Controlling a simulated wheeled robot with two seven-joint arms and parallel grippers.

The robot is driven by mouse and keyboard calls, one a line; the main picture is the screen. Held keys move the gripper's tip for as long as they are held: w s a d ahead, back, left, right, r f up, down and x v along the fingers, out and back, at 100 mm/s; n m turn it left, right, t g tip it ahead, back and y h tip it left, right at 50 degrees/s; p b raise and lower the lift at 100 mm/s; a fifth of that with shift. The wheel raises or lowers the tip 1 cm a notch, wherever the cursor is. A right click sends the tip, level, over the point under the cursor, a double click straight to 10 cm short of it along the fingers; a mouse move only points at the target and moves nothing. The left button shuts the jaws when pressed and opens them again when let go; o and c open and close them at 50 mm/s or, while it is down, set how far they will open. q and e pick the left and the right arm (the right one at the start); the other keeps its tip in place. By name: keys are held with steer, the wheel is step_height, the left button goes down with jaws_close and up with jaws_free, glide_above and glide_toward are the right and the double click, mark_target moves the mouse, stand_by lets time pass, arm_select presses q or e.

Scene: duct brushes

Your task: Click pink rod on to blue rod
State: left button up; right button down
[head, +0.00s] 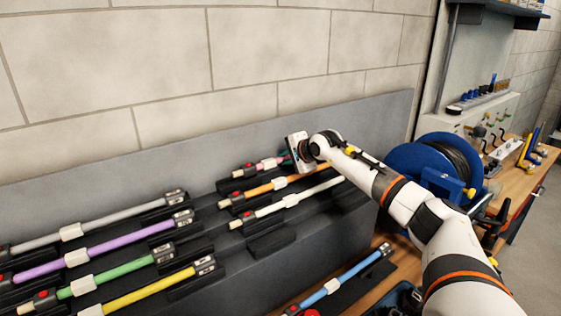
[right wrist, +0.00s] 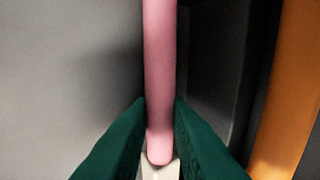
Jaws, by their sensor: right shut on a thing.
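The pink rod (head: 266,163) lies at the back of the stepped grey rack, its left end with a red button showing in the head view. The right gripper (head: 287,158) is at the pink rod. In the right wrist view its green fingers (right wrist: 159,135) are on both sides of the pink rod (right wrist: 160,70), shut on it near a white part. The rest of the rod is hidden behind the gripper in the head view. The blue rod (head: 340,283) lies in a dark holder at the bottom right, near the wooden bench. My left gripper is not in view.
Orange (head: 265,188) and white (head: 290,201) rods lie just in front of the pink one. Grey, purple (head: 122,244), green and yellow rods lie on the left steps. A blue hose reel (head: 413,158) stands right of the rack, behind my right arm.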

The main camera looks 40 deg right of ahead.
steer(key=shift+r+p, duration=1.4)
steer(key=shift+r, duration=1.2)
steer(key=shift+s+f, duration=0.1)
steer(key=shift+f, duration=0.05)
